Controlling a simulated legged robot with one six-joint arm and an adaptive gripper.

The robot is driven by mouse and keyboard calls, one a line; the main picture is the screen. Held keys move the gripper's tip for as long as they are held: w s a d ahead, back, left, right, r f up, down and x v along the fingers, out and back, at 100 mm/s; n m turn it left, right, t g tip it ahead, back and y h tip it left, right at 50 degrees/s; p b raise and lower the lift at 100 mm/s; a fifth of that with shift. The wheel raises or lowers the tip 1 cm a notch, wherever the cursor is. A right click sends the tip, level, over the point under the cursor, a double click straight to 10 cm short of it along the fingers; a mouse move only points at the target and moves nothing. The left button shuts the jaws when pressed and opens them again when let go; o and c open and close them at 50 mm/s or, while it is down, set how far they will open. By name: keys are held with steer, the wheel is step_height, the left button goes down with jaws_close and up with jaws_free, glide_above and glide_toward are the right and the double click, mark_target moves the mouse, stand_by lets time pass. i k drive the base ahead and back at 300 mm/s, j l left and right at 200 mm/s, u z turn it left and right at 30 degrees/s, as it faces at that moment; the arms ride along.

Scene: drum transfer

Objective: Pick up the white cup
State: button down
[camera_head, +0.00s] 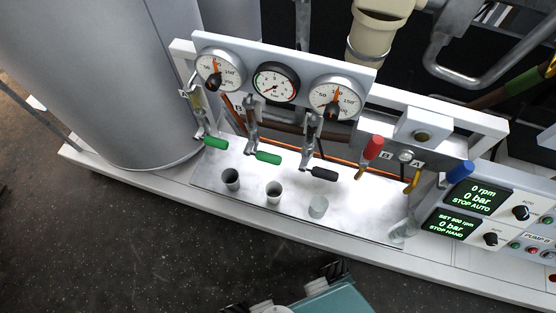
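Three small cups stand in a slanting row on the pale metal shelf (368,226). The right cup (318,207) looks the whitest, with a light, pale top. The middle cup (274,192) and the left cup (231,179) are grey-white with dark openings facing up. All three stand apart from each other. I cannot make out my gripper in this view. Only teal and dark parts of my own body show at the bottom edge, well below the cups.
Lever taps with green (268,158) and black (324,174) handles hang behind and above the cups, below a panel of round gauges (276,83). A control panel (463,213) stands right. A large grey drum (110,80) stands left. The dark floor (120,240) in front is clear.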

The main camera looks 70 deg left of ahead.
mark_target(273, 189)
steer(key=u, duration=2.7)
steer(key=j+z, duration=0.45)
steer(key=j, duration=1.35)
steer(key=i+j+z, duration=0.1)
steer(key=i+j, duration=0.2)
steer(key=j, duration=0.1)
